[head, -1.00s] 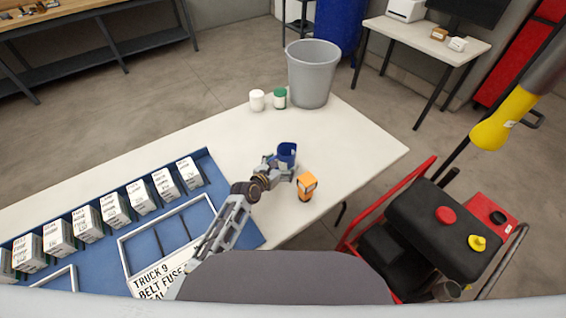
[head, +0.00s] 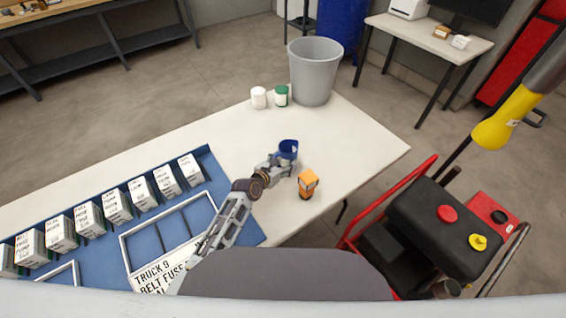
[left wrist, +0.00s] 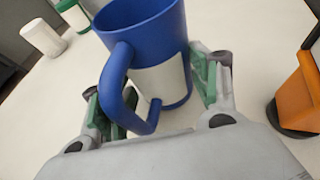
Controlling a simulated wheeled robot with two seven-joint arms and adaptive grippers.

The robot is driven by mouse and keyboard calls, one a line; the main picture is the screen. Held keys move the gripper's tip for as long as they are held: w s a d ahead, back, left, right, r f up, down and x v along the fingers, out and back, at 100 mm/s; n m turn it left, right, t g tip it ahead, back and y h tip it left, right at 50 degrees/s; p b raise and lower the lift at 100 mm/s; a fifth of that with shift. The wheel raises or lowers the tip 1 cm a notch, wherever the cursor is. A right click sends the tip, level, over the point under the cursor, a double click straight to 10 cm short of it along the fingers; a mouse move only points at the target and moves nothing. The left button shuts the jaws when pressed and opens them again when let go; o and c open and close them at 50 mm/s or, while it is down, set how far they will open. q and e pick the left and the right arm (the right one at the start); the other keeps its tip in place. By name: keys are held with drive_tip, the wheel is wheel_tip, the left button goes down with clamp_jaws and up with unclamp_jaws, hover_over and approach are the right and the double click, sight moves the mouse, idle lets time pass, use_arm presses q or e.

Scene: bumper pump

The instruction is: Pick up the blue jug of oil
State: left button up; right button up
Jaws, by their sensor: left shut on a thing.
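The blue jug (head: 289,147) stands on the white table in the head view. In the left wrist view the blue jug (left wrist: 150,40) shows a white label band and a handle turned towards the camera. My left gripper (head: 282,161) is shut on it, with one green-padded finger on each side of the jug in the left wrist view (left wrist: 155,88). I cannot tell whether the jug's base touches the table. The jug's inside is mostly hidden. My right gripper is not in view.
An orange-and-black container (head: 308,184) stands close to the right of the jug. A white jar (head: 259,98), a green-and-white jar (head: 281,96) and a grey bin (head: 314,75) are farther back. Labelled boxes (head: 117,206) line a blue tray (head: 222,185) at left.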

use_arm(q)
drive_tip(key=shift+r, duration=0.4)
drive_tip(key=shift+r+p, duration=0.3)
drive_tip(key=shift+r, duration=1.5)
wheel_tip(320, 180, up, 5)
hover_over(283, 155)
drive_tip(key=shift+r+p, duration=0.15)
drive_tip(key=shift+p, duration=0.25)
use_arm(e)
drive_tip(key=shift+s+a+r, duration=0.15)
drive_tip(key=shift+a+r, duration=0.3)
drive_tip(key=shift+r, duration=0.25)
use_arm(q)
drive_tip(key=shift+r, duration=0.15)
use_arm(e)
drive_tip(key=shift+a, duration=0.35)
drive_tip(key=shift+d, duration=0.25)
